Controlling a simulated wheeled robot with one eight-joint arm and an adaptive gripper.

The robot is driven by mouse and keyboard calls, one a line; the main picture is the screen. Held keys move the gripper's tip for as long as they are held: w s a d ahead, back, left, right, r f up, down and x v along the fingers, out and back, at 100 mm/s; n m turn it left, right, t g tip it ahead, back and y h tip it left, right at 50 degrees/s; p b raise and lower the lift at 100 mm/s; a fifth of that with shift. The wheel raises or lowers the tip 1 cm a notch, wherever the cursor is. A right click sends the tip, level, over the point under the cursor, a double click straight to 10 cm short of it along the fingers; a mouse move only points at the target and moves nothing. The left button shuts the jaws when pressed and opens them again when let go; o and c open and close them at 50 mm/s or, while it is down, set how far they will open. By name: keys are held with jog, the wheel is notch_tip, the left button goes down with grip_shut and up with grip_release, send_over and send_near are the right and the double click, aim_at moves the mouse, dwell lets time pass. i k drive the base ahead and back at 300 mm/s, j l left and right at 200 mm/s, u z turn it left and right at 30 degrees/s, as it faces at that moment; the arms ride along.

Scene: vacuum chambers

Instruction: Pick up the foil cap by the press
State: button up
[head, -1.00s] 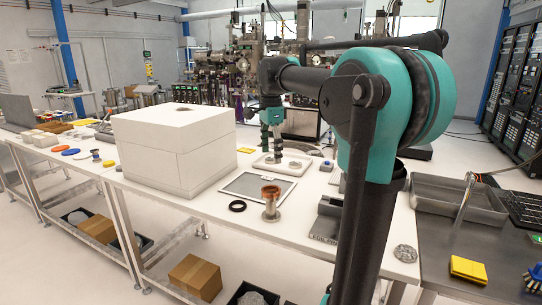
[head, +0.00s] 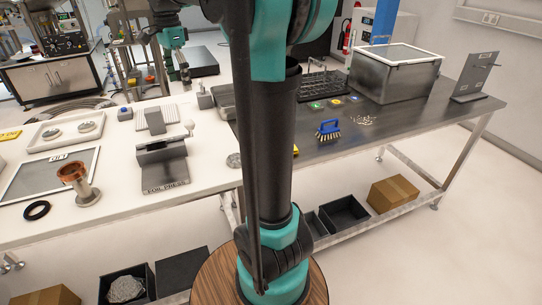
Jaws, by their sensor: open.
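The foil press (head: 163,168) is a grey metal block with a label on its front and a lever knob, standing on the white table. A crumpled silver foil cap (head: 233,160) lies flat on the table to its right. My gripper (head: 184,76) hangs fingers down at the upper left, beyond the press and the cap. It is empty and apart from both, with its jaws open, though its fingers look small and dark here.
A white tray (head: 40,146) with two silver discs, a copper-topped flange piece (head: 88,198) and a black ring (head: 36,211) are left of the press. A dark table (head: 400,112) at the right holds a blue brush (head: 328,130) and a grey bin (head: 396,78).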

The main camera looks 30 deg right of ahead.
aim_at(233, 160)
jog(key=z, duration=0.35)
jog(key=k+j+z, duration=0.25)
jog(key=j, duration=0.15)
jog(key=k+j+z, duration=0.25)
jog(key=j, duration=0.15)
